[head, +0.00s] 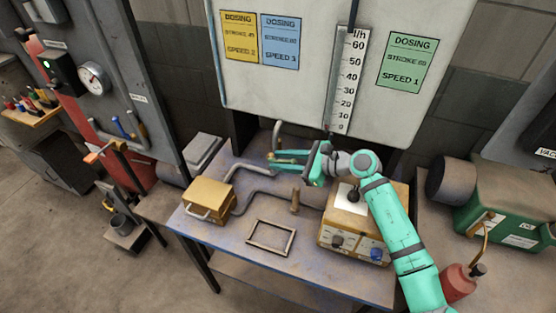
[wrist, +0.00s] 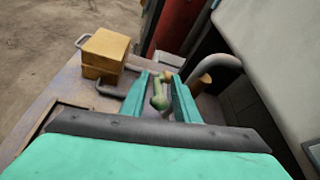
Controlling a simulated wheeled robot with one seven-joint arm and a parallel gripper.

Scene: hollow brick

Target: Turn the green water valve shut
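The green valve handle (wrist: 159,96) shows in the wrist view as a short, dull green lever with a brownish end. It lies between the two teal fingers of my gripper (wrist: 161,82). The fingers stand apart on either side of it, and I cannot tell whether either touches it. In the head view my gripper (head: 275,161) reaches left over the back of the workbench, among the grey pipes (head: 255,172). There the fingers largely hide the handle, and I cannot make it out clearly.
The workbench (head: 225,255) carries a yellow box with a handle (head: 209,200), an empty frame (head: 271,238) and a control box with knobs (head: 350,240) below my arm. A white panel with dosing cards and a scale (head: 345,80) stands behind.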

